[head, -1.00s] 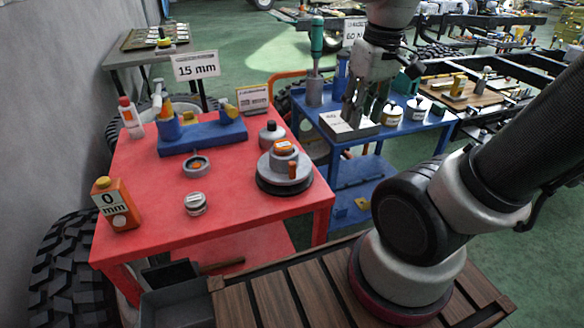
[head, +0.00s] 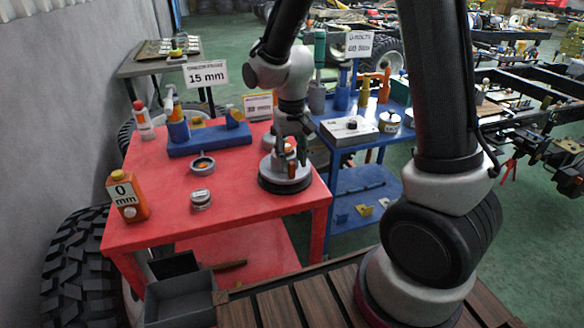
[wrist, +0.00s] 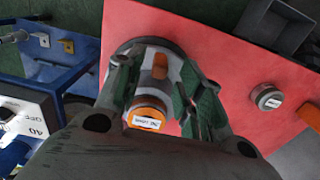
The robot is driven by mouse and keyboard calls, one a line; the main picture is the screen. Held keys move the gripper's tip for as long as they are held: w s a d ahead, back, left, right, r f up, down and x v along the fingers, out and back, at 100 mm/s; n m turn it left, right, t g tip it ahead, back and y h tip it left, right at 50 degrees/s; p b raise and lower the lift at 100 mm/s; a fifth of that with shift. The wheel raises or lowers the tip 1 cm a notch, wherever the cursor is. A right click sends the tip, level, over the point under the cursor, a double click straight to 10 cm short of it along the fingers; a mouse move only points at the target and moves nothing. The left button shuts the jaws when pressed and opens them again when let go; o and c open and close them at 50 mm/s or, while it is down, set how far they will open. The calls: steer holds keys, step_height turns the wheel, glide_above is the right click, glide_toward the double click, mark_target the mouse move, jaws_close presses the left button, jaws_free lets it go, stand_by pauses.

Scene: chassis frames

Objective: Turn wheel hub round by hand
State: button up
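The wheel hub (head: 272,179) is a round grey stepped piece with a dark base and orange parts on top. It sits near the right front corner of the red table (head: 240,205). My gripper (head: 289,150) points down over the hub, partly hiding its top. In the wrist view the open fingers of my gripper (wrist: 156,72) stand on either side of the hub's raised middle (wrist: 146,100). An orange cap with a white label and an orange tab show between them. I cannot tell whether a finger touches the hub.
A blue fixture (head: 209,139), a grey ring (head: 203,165), a small round tin (head: 201,200) and an orange "0 mm" bottle (head: 127,198) stand on the red table. A blue cart (head: 340,180) is close on the right. The table's front middle is clear.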

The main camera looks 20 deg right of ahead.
mark_target(292, 163)
steer(key=shift+f, duration=1.8)
steer(key=shift+c, duration=0.5)
jaws_close()
